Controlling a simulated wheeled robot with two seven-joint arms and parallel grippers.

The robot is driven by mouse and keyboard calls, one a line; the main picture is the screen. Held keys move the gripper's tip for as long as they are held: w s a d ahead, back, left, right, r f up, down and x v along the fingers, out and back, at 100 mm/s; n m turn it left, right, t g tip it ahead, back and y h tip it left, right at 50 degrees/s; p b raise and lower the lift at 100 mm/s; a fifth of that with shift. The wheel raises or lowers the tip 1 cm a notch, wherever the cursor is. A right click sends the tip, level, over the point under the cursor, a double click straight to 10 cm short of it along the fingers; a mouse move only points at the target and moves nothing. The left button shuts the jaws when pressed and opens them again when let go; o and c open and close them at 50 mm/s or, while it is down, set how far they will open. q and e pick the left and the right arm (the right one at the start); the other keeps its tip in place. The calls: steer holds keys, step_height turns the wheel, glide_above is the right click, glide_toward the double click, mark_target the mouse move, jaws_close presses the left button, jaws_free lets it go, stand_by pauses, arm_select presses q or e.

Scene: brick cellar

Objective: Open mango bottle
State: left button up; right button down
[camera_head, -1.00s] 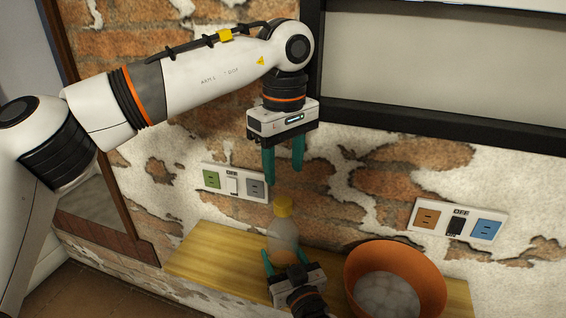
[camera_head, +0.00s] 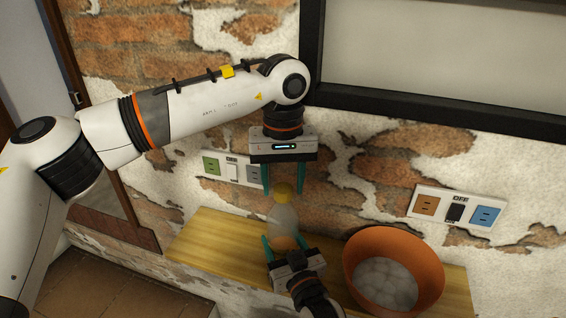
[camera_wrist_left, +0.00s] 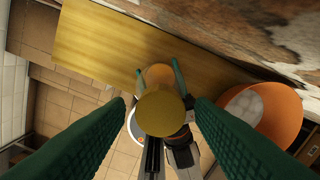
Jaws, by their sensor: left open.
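The mango bottle (camera_head: 282,222) is clear with orange contents and a yellow cap (camera_head: 283,190). It stands upright on the wooden shelf. My left gripper (camera_head: 283,192) points straight down above it, open, with its green fingers on either side of the cap and a gap to it. In the left wrist view the cap (camera_wrist_left: 161,112) lies between the open fingers and hides most of the bottle. My right gripper (camera_head: 286,244) comes from the front, low down, and is closed around the bottle's body with a finger on each side.
The wooden shelf (camera_head: 215,238) runs along the brick wall and is clear left of the bottle. An orange bowl (camera_head: 432,262) with pale round things stands close to the right. Socket panels (camera_head: 458,207) and a dark-framed board (camera_head: 430,118) are on the wall.

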arm_select(q)
steer(key=shift+f, duration=0.5)
steer(key=shift+c, duration=0.2)
